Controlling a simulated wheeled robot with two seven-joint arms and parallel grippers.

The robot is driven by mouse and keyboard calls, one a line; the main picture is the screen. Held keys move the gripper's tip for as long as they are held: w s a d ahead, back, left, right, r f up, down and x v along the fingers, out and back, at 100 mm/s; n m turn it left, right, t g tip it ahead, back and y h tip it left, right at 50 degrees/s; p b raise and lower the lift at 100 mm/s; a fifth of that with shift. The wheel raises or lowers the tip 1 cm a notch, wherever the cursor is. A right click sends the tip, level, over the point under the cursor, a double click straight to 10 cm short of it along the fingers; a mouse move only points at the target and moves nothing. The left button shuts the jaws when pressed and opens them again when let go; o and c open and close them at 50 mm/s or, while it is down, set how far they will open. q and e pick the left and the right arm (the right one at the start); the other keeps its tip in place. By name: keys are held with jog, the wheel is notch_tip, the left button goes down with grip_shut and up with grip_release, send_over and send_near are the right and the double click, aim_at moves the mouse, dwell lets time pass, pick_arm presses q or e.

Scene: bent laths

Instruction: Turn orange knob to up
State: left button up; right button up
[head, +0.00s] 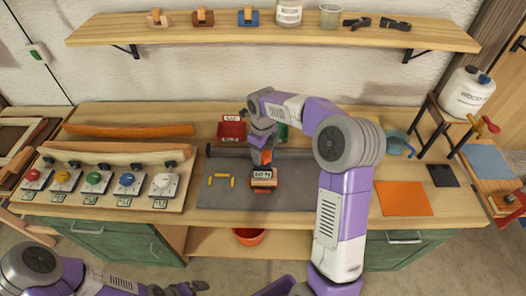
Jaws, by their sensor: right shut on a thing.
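A panel at the left carries a row of knobs: a red one (33,175), a yellow-orange one (63,176), a green one (94,179), a blue one (127,180) and a white one (162,180). The yellow-orange one is the nearest to orange; its pointing direction is too small to tell. My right gripper (265,157) points down over the grey mat, well right of the panel, shut on an orange-and-dark labelled block (263,178). My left gripper (190,288) is low at the bottom edge, below the bench front; its jaws are unclear.
Small yellow pieces (221,179) lie on the grey mat (220,200). A red labelled box (231,129) stands behind. Bent wooden laths (120,149) lie behind the knobs. An orange sheet (404,199) lies at the right. A shelf (280,33) hangs above.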

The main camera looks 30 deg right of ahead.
jog(key=shift+c, duration=0.6)
